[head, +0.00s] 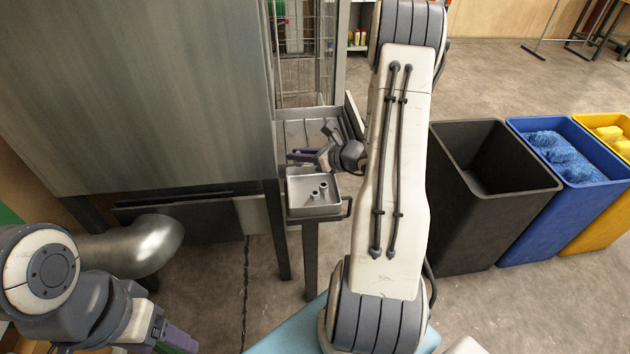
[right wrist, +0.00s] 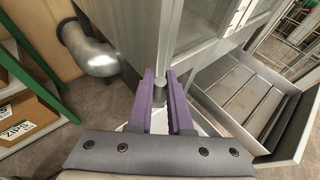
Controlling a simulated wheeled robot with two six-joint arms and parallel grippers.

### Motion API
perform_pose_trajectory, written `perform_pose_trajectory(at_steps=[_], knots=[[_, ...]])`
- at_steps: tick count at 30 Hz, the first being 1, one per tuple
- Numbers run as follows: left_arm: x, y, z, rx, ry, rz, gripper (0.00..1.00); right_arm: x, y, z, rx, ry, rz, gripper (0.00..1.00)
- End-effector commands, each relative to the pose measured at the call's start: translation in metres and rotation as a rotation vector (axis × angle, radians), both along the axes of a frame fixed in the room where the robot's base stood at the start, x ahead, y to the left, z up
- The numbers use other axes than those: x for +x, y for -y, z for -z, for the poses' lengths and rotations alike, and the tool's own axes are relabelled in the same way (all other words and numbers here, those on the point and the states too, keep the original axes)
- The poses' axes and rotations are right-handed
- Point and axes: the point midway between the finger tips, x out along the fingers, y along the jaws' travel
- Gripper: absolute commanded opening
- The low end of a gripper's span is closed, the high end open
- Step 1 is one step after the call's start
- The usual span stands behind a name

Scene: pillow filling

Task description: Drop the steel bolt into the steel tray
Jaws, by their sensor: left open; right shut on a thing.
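The steel tray (head: 332,205) is a small shallow metal tray on a stand beside the large grey machine. Two small grey metal pieces (head: 318,191) stand in it. My right gripper (head: 294,156) has purple fingers and appears just above the tray's far edge in the head view; its height over it is hard to judge. In the right wrist view my right gripper (right wrist: 160,80) is shut on a grey cylindrical piece, which looks like the steel bolt (right wrist: 160,76). My left gripper (head: 175,342) is at the bottom left of the head view, open, away from the tray.
A larger slatted metal bin (head: 292,132) lies behind the tray. The large grey machine (head: 140,90) stands to the left. A black bin (head: 460,225), a blue bin (head: 535,225) and a yellow bin (head: 600,225) stand at right. A silver duct (head: 135,245) bends below the machine.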

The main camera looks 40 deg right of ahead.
Motion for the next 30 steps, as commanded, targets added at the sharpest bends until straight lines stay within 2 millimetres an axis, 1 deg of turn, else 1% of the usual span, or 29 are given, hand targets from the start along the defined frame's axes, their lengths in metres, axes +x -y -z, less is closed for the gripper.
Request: perform_pose_trajectory(at_steps=[1,3,6,9,11,17,20,27,30], knots=[[0.000,0.000,0.031,0.000,0.000,0.000,0.69,0.000,0.012,0.023,-0.003,0.003,0.037,0.00],[0.000,0.000,0.046,0.000,0.000,0.000,0.69,0.000,0.024,0.031,-0.003,0.003,0.079,0.00],[0.000,0.000,0.062,0.000,0.000,0.000,0.69,-0.001,0.038,0.038,-0.003,0.003,0.128,0.00],[0.000,0.000,0.071,0.000,0.000,0.000,0.69,-0.002,0.047,0.042,-0.002,0.001,0.160,0.00],[0.000,0.000,0.073,0.000,0.000,0.000,0.69,-0.002,0.051,0.042,-0.001,0.001,0.171,0.00],[0.000,0.000,0.078,0.000,0.000,0.000,0.69,-0.003,0.053,0.048,0.001,-0.001,0.181,0.00],[0.000,0.000,0.085,-0.001,0.001,0.000,0.69,-0.003,0.053,0.057,0.001,-0.001,0.180,0.00],[0.000,0.000,0.105,0.000,0.000,0.000,0.69,-0.003,0.053,0.087,0.000,-0.001,0.179,0.00],[0.000,0.000,0.111,0.000,0.000,0.000,0.69,-0.003,0.053,0.096,0.001,0.000,0.179,0.00]])
